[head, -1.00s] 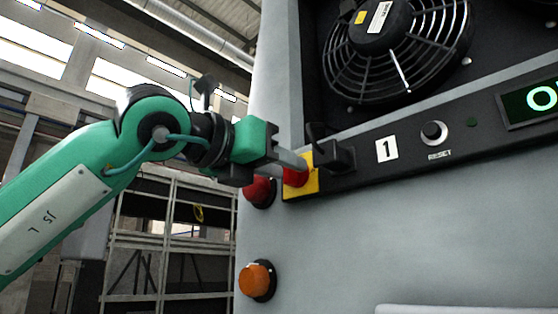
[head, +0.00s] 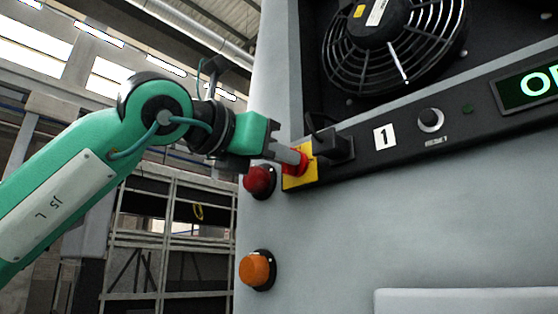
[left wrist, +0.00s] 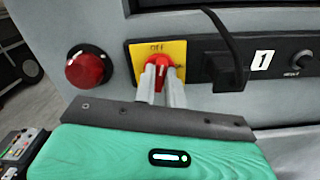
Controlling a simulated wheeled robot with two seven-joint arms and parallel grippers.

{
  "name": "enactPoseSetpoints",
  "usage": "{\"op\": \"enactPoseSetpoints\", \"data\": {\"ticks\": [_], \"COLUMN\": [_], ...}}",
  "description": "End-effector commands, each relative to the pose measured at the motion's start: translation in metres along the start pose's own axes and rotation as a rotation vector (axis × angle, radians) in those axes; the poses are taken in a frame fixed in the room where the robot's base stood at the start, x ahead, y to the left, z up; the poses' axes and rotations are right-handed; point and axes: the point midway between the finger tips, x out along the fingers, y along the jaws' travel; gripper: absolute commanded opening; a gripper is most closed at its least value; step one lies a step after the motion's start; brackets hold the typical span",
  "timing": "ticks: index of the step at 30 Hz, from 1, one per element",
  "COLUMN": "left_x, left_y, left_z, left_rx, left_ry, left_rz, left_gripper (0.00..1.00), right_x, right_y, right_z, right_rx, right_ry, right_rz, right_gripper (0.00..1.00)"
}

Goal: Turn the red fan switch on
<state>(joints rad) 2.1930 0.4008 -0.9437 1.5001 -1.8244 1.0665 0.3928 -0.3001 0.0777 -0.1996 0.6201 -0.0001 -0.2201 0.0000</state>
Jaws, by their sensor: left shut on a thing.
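The red fan switch (head: 296,164) is a rotary knob on a yellow plate (head: 311,173) at the left end of the black panel strip. It also shows in the left wrist view (left wrist: 159,62), with "OFF" printed above it. My left gripper (left wrist: 160,77) is shut on the knob, one finger on each side of it. In the head view my left gripper (head: 299,160) reaches the knob from the left and hides part of it. The knob's white mark points roughly up in the left wrist view. My right gripper is not in view.
A red round lamp or button (head: 259,181) and an orange one (head: 257,270) sit left of and below the switch. A black plug with cable (head: 336,147) is close on its right. Further right are a RESET knob (head: 430,120), a green display (head: 530,89) and a fan (head: 392,45).

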Motion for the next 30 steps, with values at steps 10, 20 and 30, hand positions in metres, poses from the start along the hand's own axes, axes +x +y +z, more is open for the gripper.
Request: {"op": "enactPoseSetpoints", "data": {"ticks": [10,20,30], "left_x": [-0.0001,0.0,0.0], "left_y": [-0.002,-0.0027,-0.0036], "left_z": [-0.001,-0.0006,-0.0011], "left_rx": [0.327,0.641,0.959], "left_ry": [0.0,0.0,0.0], "left_rz": [0.0,0.0,0.0], "left_gripper": [0.0,0.0,0.0], "right_x": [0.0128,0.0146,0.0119], "right_y": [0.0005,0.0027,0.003], "right_z": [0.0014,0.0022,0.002], "right_rx": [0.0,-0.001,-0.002], "right_ry": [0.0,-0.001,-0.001], "right_rz": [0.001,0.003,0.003], "right_gripper": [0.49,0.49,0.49]}}
